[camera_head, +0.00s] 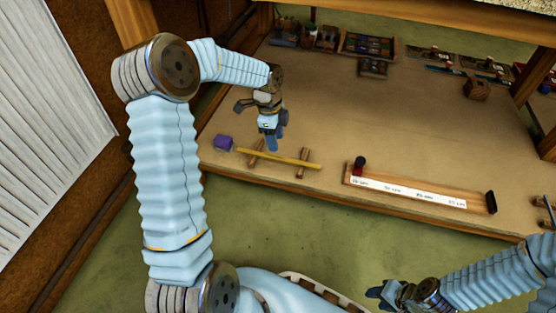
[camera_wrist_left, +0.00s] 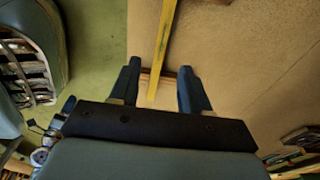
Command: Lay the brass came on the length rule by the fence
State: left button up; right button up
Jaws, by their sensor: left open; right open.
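The brass came (camera_head: 285,160), a thin yellow bar, lies across two small wooden rests on the table at left of centre. It also shows in the left wrist view (camera_wrist_left: 161,45). My left gripper (camera_head: 271,143) is open just above the came, near its left part. In the left wrist view its fingers (camera_wrist_left: 156,88) stand on either side of the came's end, apart from it. The length rule (camera_head: 410,190), a wooden strip with a white scale, lies to the right. A dark red block and a black block sit at its ends. My right gripper (camera_head: 385,293) is open and empty at the lower right, off the table.
A purple block (camera_head: 223,142) sits by the came's left end. Trays and small parts (camera_head: 368,46) line the back of the table, with a wooden block (camera_head: 477,89) at the back right. The table's middle is clear.

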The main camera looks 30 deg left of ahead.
aim_at(278, 157)
pick_arm(q)
jog(key=f+b, duration=0.1)
jog(key=f, duration=0.2)
jog(key=f+b, duration=0.1)
jog(key=f, duration=0.3)
jog(key=shift+w+d, duration=0.1)
jog(key=shift+d, duration=0.1)
grip_shut()
